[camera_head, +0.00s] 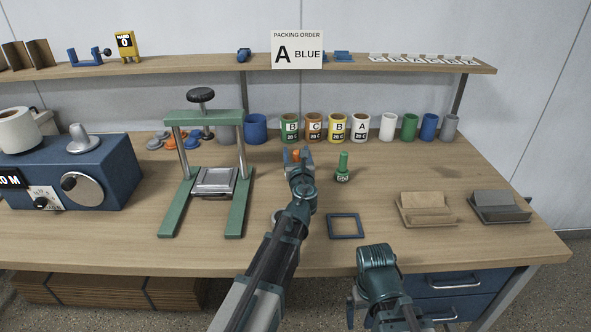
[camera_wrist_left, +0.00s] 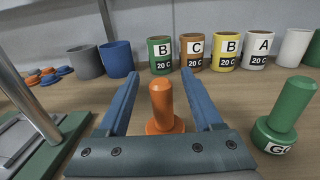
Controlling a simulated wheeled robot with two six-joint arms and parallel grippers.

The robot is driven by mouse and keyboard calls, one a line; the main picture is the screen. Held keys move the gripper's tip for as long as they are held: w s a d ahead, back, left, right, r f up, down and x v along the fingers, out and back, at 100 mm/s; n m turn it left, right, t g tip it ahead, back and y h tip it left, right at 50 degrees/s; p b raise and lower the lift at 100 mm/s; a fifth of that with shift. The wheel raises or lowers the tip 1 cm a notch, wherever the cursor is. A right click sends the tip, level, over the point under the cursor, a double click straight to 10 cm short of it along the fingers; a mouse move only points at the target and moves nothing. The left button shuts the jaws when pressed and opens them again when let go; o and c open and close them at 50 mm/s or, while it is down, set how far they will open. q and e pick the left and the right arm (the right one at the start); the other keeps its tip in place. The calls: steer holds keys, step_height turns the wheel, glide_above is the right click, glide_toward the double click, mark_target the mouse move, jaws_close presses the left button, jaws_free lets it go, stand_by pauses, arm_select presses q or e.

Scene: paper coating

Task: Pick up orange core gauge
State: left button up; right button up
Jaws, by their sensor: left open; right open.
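The orange core gauge (camera_wrist_left: 162,105) stands upright on the table, a round base with a thick peg on top. In the left wrist view it is between the two fingers of my left gripper (camera_wrist_left: 162,95), which is open, with a gap on both sides. In the head view the orange gauge (camera_head: 296,155) is partly hidden by my left gripper (camera_head: 299,160). A green core gauge (camera_head: 343,168) stands just to its right; it also shows in the left wrist view (camera_wrist_left: 285,115). My right gripper (camera_head: 358,310) is low at the table's front edge, apart from everything and open.
Labelled cups (camera_head: 313,127) and plain cups (camera_head: 388,127) stand in a row behind the gauges. A green press (camera_head: 205,118) stands to the left. A blue square frame (camera_head: 345,226) lies in front. Two trays (camera_head: 425,209) are at the right.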

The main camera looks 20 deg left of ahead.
arm_select(q)
steer(key=shift+s, duration=0.1)
jaws_close()
stand_by(1.2)
